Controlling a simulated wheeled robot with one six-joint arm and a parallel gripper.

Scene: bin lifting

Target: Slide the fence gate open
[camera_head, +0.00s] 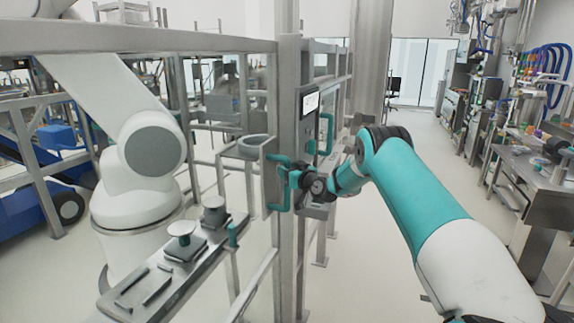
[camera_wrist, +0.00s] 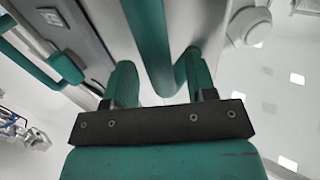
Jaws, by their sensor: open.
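The fence gate (camera_head: 292,75) is a grey metal frame at the centre of the head view. A teal bar handle (camera_head: 274,207) stands upright on a plate at its post; it also shows in the wrist view (camera_wrist: 150,35). My gripper (camera_head: 297,178) is beside this handle, with its two teal fingers open in the wrist view (camera_wrist: 158,66). The handle bar runs between the fingers, close to the right one; I cannot tell whether they touch. My gripper hides part of the handle in the head view.
A second teal handle (camera_head: 328,134) is on the post panel with a white label (camera_head: 311,103). A white robot arm (camera_head: 150,150) and a metal bench (camera_head: 165,275) stand behind the fence at left. Open floor (camera_head: 420,135) lies beyond, with workbenches at right.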

